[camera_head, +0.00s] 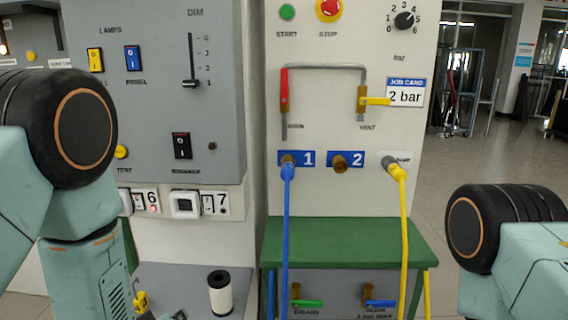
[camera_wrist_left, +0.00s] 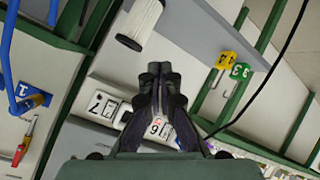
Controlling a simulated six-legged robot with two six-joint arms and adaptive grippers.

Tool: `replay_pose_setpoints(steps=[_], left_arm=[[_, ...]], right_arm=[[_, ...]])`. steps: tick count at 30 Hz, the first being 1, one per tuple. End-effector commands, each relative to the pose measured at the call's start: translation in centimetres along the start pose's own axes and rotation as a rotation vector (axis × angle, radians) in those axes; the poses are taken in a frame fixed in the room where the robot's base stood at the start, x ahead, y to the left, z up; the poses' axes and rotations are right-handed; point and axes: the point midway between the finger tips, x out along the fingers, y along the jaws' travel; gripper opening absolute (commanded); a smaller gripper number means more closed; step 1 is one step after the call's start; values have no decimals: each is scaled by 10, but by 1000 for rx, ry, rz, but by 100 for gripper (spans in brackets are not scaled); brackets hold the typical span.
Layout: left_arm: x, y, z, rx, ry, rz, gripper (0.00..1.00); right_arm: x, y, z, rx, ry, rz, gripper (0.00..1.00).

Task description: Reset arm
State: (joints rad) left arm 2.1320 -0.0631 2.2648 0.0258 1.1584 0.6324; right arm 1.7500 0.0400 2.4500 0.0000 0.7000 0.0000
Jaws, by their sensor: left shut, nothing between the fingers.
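My left gripper (camera_wrist_left: 160,75) is shut and empty in the wrist view, its dark fingers pressed together. In the head view my left arm comes down at the left edge, and its gripper is mostly cut off at the bottom. My right arm shows at the right edge of the head view, but its gripper is out of the picture. A white cylinder with a dark top (camera_head: 220,292) stands on the grey shelf, right of my left arm. It also shows in the wrist view (camera_wrist_left: 141,22), above and left of the fingertips, apart from them.
A grey panel (camera_head: 220,110) with switches and a slider stands at left. A pale panel (camera_head: 330,190) holds a red stop button (camera_head: 329,8), a blue hose (camera_head: 287,230) and a yellow hose (camera_head: 404,230). A green bench (camera_head: 345,240) juts out below. Open floor lies at right.

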Motion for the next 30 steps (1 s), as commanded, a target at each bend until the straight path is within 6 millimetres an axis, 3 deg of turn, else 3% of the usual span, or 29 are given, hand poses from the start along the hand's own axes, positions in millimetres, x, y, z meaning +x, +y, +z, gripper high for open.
replay_pose_setpoints(steps=[1, 5, 9, 15, 18, 21, 30], left_arm=[[-7, -20, 26, 85, -87, -58, 0], [-37, -69, 91, 307, -334, -165, 0], [-86, -114, 155, 476, -609, -226, 0], [-161, -159, 219, 522, -903, -282, 0], [-183, -171, 236, 500, -964, -306, 0], [-190, -176, 244, 493, -988, -316, 0], [-192, -177, 245, 492, -991, -317, 0]], right_arm=[[-1, 0, 0, 0, 0, 0, 40], [-2, 0, 0, 0, 0, 0, 40], [-4, 0, 0, 0, 0, 0, 40], [-7, 0, 0, 0, 0, 0, 40], [-8, 0, 0, 0, 0, 0, 40], [-8, 0, 0, 0, 0, 0, 40], [-8, 0, 0, 0, 0, 0, 40]])
